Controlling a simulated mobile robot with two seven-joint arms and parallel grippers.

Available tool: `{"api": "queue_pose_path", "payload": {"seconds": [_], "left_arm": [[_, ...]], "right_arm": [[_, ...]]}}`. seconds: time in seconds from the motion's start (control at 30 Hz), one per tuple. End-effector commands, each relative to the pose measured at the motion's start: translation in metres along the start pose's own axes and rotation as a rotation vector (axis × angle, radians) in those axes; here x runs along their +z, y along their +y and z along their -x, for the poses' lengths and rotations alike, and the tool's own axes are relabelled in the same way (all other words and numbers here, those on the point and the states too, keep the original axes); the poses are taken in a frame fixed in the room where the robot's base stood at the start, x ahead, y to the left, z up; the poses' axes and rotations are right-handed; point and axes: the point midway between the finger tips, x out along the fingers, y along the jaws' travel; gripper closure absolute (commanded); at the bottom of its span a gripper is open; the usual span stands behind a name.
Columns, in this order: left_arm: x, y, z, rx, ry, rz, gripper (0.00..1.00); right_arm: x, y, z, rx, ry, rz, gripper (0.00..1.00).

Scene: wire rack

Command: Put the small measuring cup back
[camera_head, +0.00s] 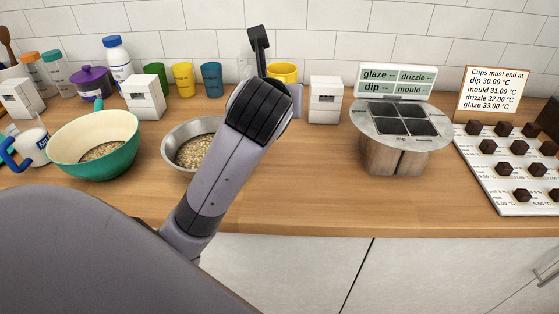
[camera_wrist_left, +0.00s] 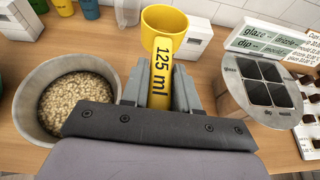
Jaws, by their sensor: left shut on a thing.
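A yellow measuring cup (camera_wrist_left: 166,24) has a handle (camera_wrist_left: 161,75) marked "125 ml". My left gripper (camera_wrist_left: 159,95) is shut on this handle, with one finger on each side. In the head view the cup's yellow rim (camera_head: 283,70) shows behind my left wrist, near the back of the counter, between the blue cup and a white box. My wrist hides most of the cup and the fingers there. I cannot tell whether the cup touches the counter. The inside that shows looks empty. My right gripper is in neither view.
A metal bowl of chopped pieces (camera_head: 174,150) stands left of my wrist. White boxes (camera_head: 325,103) and green, yellow and blue cups (camera_head: 212,79) line the back. A round four-well station (camera_head: 372,147) stands right. Counter (camera_head: 310,175) in front is clear.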

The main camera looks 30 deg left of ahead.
Motion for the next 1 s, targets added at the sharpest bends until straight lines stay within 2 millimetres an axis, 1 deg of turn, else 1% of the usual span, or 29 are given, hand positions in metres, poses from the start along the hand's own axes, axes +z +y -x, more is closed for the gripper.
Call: {"api": "queue_pose_path", "payload": {"seconds": [0.03, 0.27, 0.5, 0.6, 0.8, 1.0], "left_arm": [[-0.009, 0.000, -0.003, 0.001, 0.007, -0.003, 1.00], [-0.055, 0.001, -0.021, 0.001, 0.009, -0.003, 1.00], [-0.110, 0.000, -0.044, 0.001, 0.008, -0.003, 1.00], [-0.126, 0.000, -0.051, 0.000, 0.004, -0.001, 1.00], [-0.141, 0.000, -0.058, 0.000, 0.000, 0.001, 1.00], [-0.168, 0.000, -0.069, 0.001, 0.003, -0.002, 1.00]], "right_arm": [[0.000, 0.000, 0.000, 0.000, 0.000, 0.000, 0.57], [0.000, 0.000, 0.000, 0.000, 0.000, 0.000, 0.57], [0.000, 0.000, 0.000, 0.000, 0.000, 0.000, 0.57], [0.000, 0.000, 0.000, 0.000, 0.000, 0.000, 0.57], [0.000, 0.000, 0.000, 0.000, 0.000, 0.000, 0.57], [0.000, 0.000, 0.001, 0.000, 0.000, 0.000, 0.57]]}}
